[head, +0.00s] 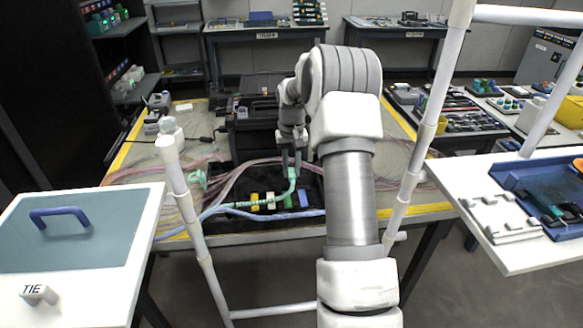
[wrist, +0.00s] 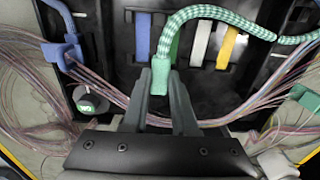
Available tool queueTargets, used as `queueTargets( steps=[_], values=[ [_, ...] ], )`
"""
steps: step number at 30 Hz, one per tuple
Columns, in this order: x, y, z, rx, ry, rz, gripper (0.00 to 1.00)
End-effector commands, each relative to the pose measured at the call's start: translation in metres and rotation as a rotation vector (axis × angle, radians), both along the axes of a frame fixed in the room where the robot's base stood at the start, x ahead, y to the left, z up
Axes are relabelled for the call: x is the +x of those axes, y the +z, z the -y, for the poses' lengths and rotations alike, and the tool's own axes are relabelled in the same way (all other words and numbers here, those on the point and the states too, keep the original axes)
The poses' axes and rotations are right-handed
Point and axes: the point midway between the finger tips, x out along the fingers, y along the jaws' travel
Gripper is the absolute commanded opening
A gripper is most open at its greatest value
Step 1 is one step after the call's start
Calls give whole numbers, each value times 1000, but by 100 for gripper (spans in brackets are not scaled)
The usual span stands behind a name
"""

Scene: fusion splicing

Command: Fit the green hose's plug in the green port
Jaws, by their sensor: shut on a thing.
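My gripper (head: 291,158) is over the black panel on the middle table. In the wrist view my gripper (wrist: 160,88) is shut on the green plug (wrist: 160,72), its fingers on either side of it. The braided green-and-white hose (wrist: 205,13) curves from the plug to the right; the hose also shows in the head view (head: 240,205). A green strip (wrist: 175,47), which looks like the green port, is partly hidden behind the plug and hose. It lies between a blue strip (wrist: 142,35) and a white strip (wrist: 200,43). Whether the plug touches the port I cannot tell.
A yellow strip (wrist: 227,47) is right of the white one. A blue hose end (wrist: 62,50) is at the left. Thin pink and purple cables (wrist: 95,78) loop around the panel. A green clip (wrist: 305,100) is at the right. White posts (head: 185,195) stand in front of the table.

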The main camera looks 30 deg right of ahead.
Motion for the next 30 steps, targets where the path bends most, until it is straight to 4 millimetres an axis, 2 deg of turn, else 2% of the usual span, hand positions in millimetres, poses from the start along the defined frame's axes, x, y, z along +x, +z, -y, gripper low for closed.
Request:
queueTargets(
  steps=[5, 30],
  values=[
    [5, 1, -9, 0, 1, 0, 0],
    [46, 1, -83, 0, 2, 1, 0]
  ],
)
